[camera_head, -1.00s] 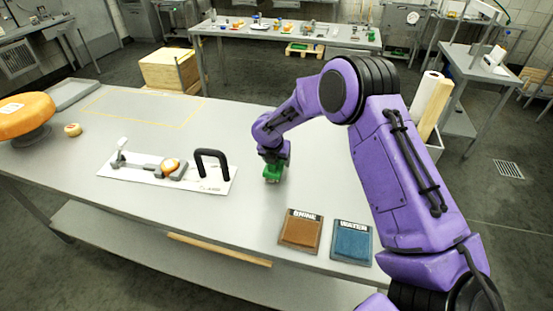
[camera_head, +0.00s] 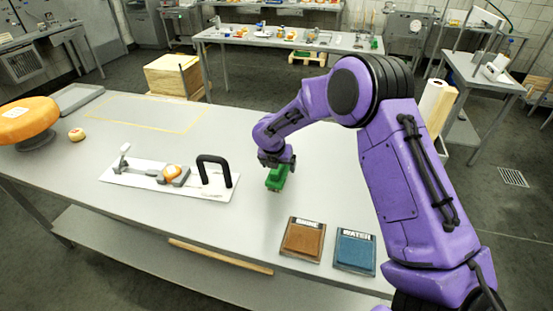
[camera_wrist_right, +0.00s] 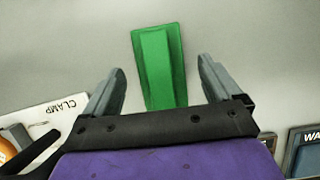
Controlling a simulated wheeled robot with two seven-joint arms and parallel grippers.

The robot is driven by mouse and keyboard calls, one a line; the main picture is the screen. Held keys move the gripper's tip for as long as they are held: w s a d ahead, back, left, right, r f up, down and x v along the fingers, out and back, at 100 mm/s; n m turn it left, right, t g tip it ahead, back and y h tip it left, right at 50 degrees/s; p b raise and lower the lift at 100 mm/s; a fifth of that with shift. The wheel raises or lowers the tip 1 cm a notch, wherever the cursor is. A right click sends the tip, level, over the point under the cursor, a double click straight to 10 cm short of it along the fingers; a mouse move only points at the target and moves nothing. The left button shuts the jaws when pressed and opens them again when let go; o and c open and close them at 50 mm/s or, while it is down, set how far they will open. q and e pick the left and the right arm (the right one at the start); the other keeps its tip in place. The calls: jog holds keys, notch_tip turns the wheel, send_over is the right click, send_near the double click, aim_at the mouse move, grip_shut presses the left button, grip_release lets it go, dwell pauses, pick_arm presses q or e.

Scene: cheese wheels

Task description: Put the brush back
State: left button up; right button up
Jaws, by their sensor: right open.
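The green brush (camera_head: 276,179) is on the grey table, right of the clamp board. My right gripper (camera_head: 277,164) is directly above it, pointing down. In the right wrist view the brush (camera_wrist_right: 159,66) lies between the two open fingers (camera_wrist_right: 161,69), with a gap on each side. The fingers do not touch it in that view. The brush's underside is hidden. My left gripper is in neither view.
The white clamp board (camera_head: 135,172) with a black handle (camera_head: 213,160) lies left of the brush. A brown brine pad (camera_head: 303,240) and a blue water pad (camera_head: 354,247) lie at the front right. An orange cheese wheel (camera_head: 25,118) stands far left. The table's middle is clear.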

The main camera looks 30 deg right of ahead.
jog(key=b+v, duration=0.1)
jog(key=v, duration=0.8)
